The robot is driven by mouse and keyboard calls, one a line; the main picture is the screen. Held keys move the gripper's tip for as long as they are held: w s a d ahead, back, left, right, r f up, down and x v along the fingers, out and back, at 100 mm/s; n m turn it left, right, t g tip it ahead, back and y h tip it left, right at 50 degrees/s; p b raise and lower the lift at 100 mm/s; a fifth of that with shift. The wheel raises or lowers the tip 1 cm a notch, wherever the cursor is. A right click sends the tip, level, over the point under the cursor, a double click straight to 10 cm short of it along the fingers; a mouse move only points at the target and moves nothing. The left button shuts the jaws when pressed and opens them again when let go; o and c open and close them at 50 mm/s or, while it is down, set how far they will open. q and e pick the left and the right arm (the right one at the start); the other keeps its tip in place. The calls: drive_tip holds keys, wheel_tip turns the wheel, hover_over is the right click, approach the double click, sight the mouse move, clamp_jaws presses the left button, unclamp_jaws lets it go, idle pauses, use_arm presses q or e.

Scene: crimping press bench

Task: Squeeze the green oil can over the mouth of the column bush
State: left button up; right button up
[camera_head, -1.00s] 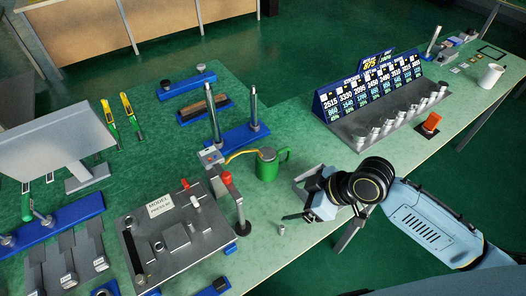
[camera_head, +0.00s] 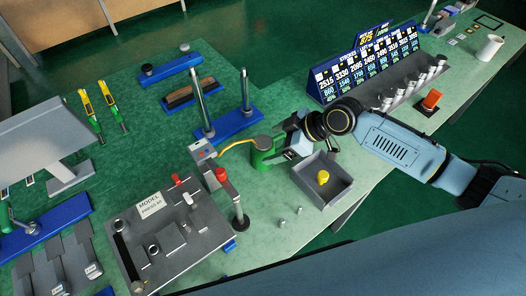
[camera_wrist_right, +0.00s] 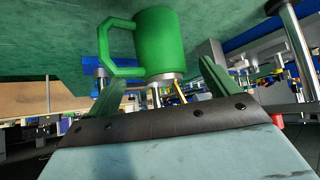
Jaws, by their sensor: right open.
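The green oil can (camera_head: 263,159) stands upright on the bench, with its handle to the right and its thin brass spout pointing left towards the press. My right gripper (camera_head: 284,153) is open at the can's handle side. In the right wrist view, the can (camera_wrist_right: 158,45) appears upside down beyond and between the open fingers of my gripper (camera_wrist_right: 162,88); contact is not clear. I cannot tell for certain which part is the column bush. My left gripper is out of view.
The grey press plate (camera_head: 200,235) lies left of the can. A blue stand (camera_head: 228,126) with two steel columns is behind it. A grey tray (camera_head: 336,194) holding a yellow piece (camera_head: 323,177) is right of the can. Small metal pieces (camera_head: 299,211) lie in front.

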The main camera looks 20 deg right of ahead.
sight(255, 150)
drive_tip(key=x, duration=0.5)
drive_tip(key=shift+r, duration=0.1)
drive_tip(key=c, duration=1.4)
